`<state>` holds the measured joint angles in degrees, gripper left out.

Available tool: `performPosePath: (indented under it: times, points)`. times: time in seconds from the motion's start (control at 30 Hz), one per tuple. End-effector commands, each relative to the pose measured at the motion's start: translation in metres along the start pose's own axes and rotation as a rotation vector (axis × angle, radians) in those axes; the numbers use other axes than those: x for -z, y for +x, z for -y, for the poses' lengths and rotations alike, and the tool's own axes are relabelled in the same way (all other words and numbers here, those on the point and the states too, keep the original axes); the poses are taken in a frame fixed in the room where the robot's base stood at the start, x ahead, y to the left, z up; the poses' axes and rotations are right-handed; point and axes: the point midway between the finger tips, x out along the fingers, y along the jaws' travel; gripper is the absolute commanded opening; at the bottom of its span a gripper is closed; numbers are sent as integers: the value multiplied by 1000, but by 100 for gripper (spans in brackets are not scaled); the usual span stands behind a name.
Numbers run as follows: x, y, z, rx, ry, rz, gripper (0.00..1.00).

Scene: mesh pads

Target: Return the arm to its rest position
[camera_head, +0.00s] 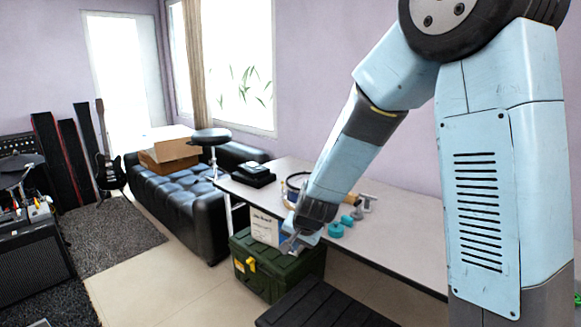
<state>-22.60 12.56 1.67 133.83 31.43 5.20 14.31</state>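My arm (345,150) is light blue and reaches from the upper right down and to the left. My gripper (292,245) hangs at its end, in front of the near edge of the table (395,240) and above the green box (253,277). The gripper is small in the picture, and I cannot tell whether its fingers are open or shut. I cannot make out anything held in it. Part of the table and a white sign (264,227) lie behind my gripper.
Teal objects (336,230) and a grey tool (366,203) lie on the table right of my gripper. Black cases (254,174) sit at its far left. A dark slatted surface (320,305) lies low in front. A black sofa (185,195) stands left; tiled floor (150,270) there is clear.

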Motion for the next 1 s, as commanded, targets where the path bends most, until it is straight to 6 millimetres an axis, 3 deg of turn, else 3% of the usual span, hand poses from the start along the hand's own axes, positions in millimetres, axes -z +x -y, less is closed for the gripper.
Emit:
performPosePath:
  times: [0.1,0.47,0.73,1.0]
  points:
    - [10,-40,-6,15,-41,-6,0]
    - [19,-147,-40,13,-174,-23,0]
    - [10,-221,-76,-26,-267,-46,0]
    - [-13,-286,-118,-95,-346,-72,0]
